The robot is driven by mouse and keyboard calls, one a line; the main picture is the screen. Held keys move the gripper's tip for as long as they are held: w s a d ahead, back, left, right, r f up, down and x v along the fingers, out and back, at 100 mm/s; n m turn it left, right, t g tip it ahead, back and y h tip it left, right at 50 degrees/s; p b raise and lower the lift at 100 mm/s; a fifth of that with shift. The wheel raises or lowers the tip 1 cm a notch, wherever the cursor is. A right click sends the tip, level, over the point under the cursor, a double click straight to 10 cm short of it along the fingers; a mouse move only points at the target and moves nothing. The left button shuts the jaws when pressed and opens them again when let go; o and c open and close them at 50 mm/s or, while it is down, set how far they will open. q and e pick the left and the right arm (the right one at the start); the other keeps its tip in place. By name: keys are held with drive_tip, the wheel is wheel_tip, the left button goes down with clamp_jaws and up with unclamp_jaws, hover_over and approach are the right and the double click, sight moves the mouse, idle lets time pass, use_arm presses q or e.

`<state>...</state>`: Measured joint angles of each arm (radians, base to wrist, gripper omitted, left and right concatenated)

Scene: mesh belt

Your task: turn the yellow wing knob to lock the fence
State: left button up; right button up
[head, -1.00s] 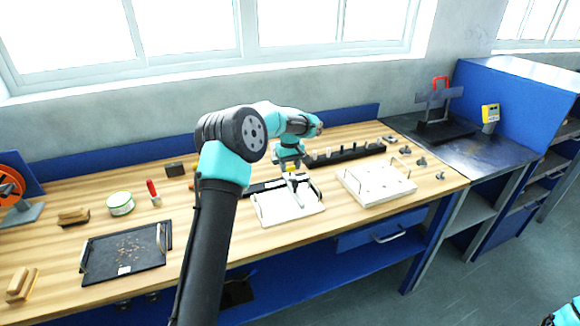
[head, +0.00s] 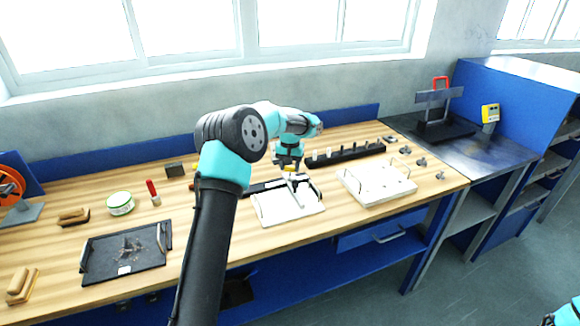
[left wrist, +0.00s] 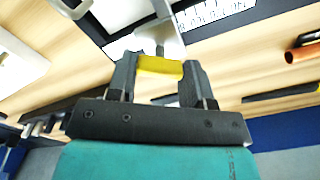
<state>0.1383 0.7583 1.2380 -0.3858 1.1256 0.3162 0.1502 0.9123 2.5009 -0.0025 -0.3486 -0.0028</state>
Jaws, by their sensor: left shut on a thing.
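The yellow wing knob (left wrist: 160,67) sits between the two dark fingers of my left gripper (left wrist: 158,74) in the left wrist view, and the fingers are shut on it. In the head view the knob (head: 289,169) is a small yellow spot just under the left gripper (head: 289,166). The metal fence piece (left wrist: 158,36) lies beyond the knob, over a white board (head: 275,212) with a dark frame. The fingers and knob hide part of the fence. My right gripper is not in view.
A dark tray (head: 95,268) with scraps lies to the left. A green-rimmed round tin (head: 120,204) and a red-handled tool (head: 152,190) stand behind it.

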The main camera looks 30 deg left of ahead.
sight(290, 167)
use_arm(q)
drive_tip(key=m, duration=0.5)
drive_tip(key=shift+m, duration=0.4)
drive_tip(key=m, duration=0.5)
drive_tip(key=o, duration=0.9)
drive_tip(key=shift+r, duration=0.1)
wheel_tip(290, 167, up, 17)
drive_tip(key=shift+r, duration=0.15)
idle(0.3)
idle(0.3)
